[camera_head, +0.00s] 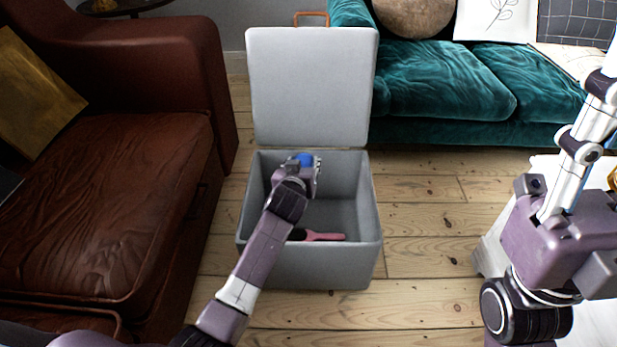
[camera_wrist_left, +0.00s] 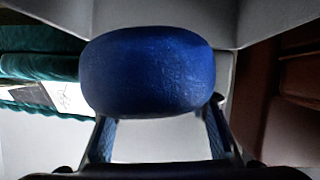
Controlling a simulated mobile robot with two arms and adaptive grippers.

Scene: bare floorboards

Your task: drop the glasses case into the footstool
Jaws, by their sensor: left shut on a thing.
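The footstool (camera_head: 310,268) is a grey storage box standing on the floor with its lid (camera_head: 309,88) raised upright at the back. My left gripper (camera_head: 304,162) is over the open box, toward its back. It is shut on the blue glasses case (camera_head: 306,158), of which only a small part shows in the head view. In the left wrist view the case (camera_wrist_left: 150,72) is a rounded dark blue shape between the two fingers. My right arm shows at the right, but its gripper is not in view.
A pink-handled brush (camera_head: 322,237) lies inside the box. A brown leather sofa (camera_head: 110,210) stands close on the left. A teal sofa (camera_head: 440,85) with cushions is behind to the right. Bare floorboards (camera_head: 430,240) are free to the right of the box.

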